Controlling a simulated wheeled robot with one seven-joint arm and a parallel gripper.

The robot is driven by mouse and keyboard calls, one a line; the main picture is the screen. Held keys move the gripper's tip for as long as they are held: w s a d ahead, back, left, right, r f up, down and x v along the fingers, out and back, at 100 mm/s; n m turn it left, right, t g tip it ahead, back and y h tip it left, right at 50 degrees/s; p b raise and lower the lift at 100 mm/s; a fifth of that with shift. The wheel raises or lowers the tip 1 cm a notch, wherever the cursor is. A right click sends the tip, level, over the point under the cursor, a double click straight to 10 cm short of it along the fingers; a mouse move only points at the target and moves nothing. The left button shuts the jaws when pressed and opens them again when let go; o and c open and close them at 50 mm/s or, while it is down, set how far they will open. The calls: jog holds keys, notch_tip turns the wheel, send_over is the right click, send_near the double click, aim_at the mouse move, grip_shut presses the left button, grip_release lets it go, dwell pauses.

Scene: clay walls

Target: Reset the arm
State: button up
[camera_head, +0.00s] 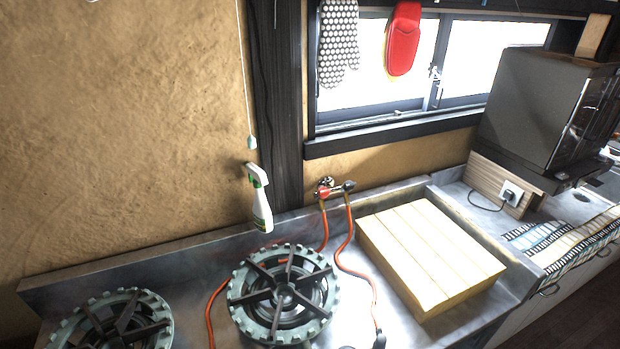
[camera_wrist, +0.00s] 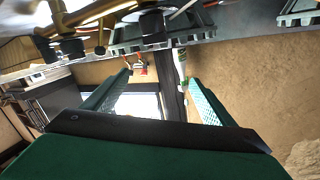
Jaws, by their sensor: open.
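My gripper (camera_wrist: 158,92) shows in the wrist view, with its two green fingers spread apart and nothing between them. Beyond the gap are the window, a dark post and the clay wall. The wrist picture looks upside down, with the stove parts along its top edge. My arm and gripper do not show in the head view.
Two gas burners (camera_head: 283,294) sit on the metal counter, with red hoses beside them. A wooden block (camera_head: 430,254) lies to their right. A spray bottle (camera_head: 259,198) is by the wall. A dark oven (camera_head: 545,108) stands at the right. Mitts hang by the window.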

jog(key=s+d+f+n+g, duration=0.1)
jog(key=s+d+f, duration=0.1)
jog(key=s, duration=0.8)
jog(key=s+d+f+n, duration=0.2)
jog(key=s+d, duration=0.1)
jog(key=s, duration=0.7)
jog(key=shift+d+g+h, duration=0.3)
jog(key=shift+d+g, duration=0.05)
jog(key=shift+g, duration=0.05)
